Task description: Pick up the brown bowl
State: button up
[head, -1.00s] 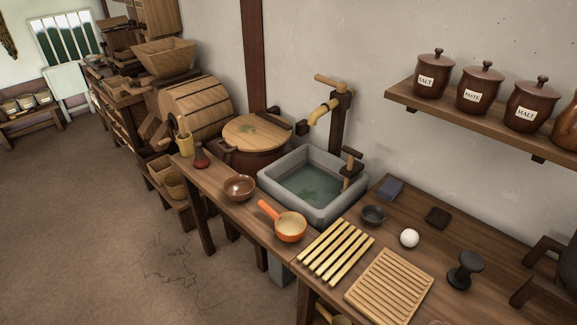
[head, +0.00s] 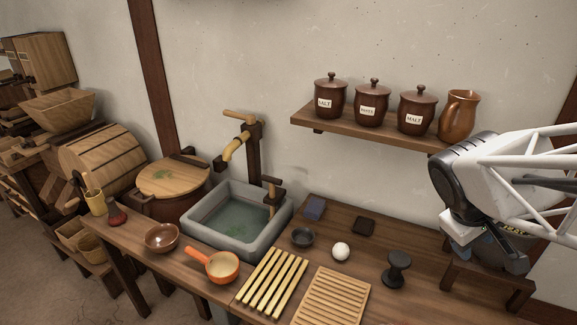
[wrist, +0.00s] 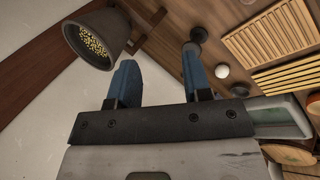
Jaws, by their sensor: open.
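The brown bowl (head: 162,237) stands upright on the wooden counter in the head view, left of an orange-handled pan (head: 222,267) and in front of the stone sink. It looks empty. My gripper (wrist: 161,80) shows in the wrist view with two blue fingers spread apart and nothing between them. In the head view my arm is at the far right, well away from the bowl, and its fingers cannot be made out there. I cannot make out the brown bowl in the wrist view.
The stone sink (head: 240,245) with water and a tap stands behind the bowl. A slatted rack (head: 272,283), ribbed board (head: 330,298), white ball (head: 341,251) and black stamp-like piece (head: 397,268) lie to the right. A shelf (head: 340,127) holds jars. A pot of grain (wrist: 92,42) is near my fingers.

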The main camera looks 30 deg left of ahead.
jog(key=w+a+f+n+t, duration=0.2)
jog(key=w+a+n, duration=0.35)
jog(key=a, duration=0.55)
jog(key=w+a+f+n+t, duration=0.2)
jog(key=w+a+n, duration=0.35)
jog(key=a, duration=0.45)
jog(key=w+a+f+n+t+y, duration=0.1)
jog(key=a+f+n+t, duration=0.2)
jog(key=a, duration=0.8)
jog(key=a+f+n+t+y, duration=0.1)
jog(key=a+f+n, duration=0.3)
jog(key=a, duration=0.7)
jog(key=s+a+f+n+t+y, duration=0.15)
jog(key=s+a+f+n, duration=0.35)
jog(key=a, duration=0.7)
jog(key=s+a+f+n+g+y, duration=0.1)
jog(key=s+a+f+n+y, duration=0.3)
jog(key=a, duration=0.8)
jog(key=s+a+f+n+y, duration=0.2)
jog(key=s+a+f+n, duration=0.2)
jog(key=s+a, duration=0.4)
jog(key=s+a+f+n+y, duration=0.2)
jog(key=s+a+f+n, duration=0.3)
jog(key=s+a+f, duration=0.1)
jog(key=s+a+g, duration=0.1)
jog(key=s, duration=0.1)
jog(key=shift+s+a+f+n, duration=0.3)
jog(key=shift+s+a+f, duration=0.05)
jog(key=shift+a+f, duration=0.05)
jog(key=shift+x, duration=1.3)
